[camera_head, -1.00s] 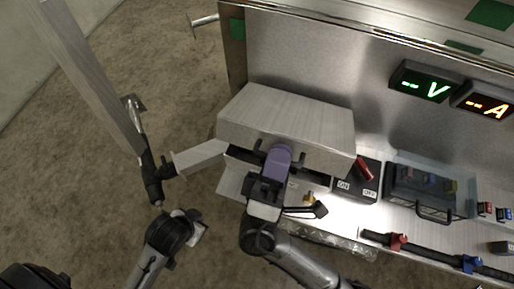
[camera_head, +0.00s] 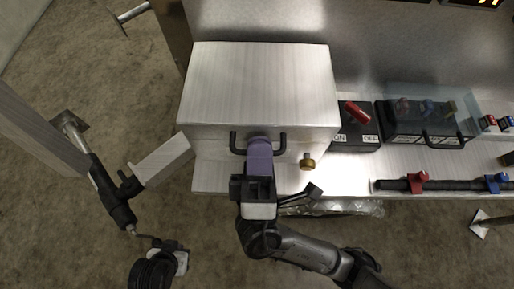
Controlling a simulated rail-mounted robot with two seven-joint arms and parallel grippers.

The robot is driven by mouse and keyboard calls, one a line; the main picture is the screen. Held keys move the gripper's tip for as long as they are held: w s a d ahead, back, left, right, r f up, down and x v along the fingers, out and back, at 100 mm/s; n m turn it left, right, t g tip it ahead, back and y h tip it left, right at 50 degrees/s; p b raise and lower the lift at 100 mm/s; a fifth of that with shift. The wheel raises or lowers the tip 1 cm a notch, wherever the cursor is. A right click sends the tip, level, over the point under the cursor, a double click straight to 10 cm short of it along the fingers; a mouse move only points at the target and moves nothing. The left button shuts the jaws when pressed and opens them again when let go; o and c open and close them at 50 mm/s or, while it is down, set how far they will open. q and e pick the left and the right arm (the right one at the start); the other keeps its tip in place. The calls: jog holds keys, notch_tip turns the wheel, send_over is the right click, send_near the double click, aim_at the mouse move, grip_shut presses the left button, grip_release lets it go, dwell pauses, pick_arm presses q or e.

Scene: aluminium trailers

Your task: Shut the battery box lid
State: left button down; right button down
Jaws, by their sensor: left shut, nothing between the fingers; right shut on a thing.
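The battery box lid (camera_head: 260,85) is a brushed-metal lid with a broad flat top and a short front face. It sits level, with no dark gap visible under its front edge. A black bar handle (camera_head: 283,143) is on the front face. My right gripper (camera_head: 259,150), with purple fingers, is shut on this handle and hides its middle. A brass knob (camera_head: 307,162) shows below the lid's front edge, to the right of the gripper. My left gripper (camera_head: 180,260) is low at the left, well away from the box, shut and empty; its fingers are hard to make out.
A switch box with a red lever (camera_head: 357,112) and a clear-covered black box (camera_head: 427,125) stand right of the battery box. A black bar with red and blue clamps (camera_head: 452,185) runs along the shelf edge. A grey beam (camera_head: 40,130) and black jack (camera_head: 110,195) stand left.

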jog(key=shift+w+f, duration=0.1)
jog(key=shift+f, duration=0.1)
jog(key=c, duration=1.3)
grip_release()
jog(key=shift+o, duration=0.2)
jog(key=p+v, duration=0.1)
jog(key=v, duration=1.3)
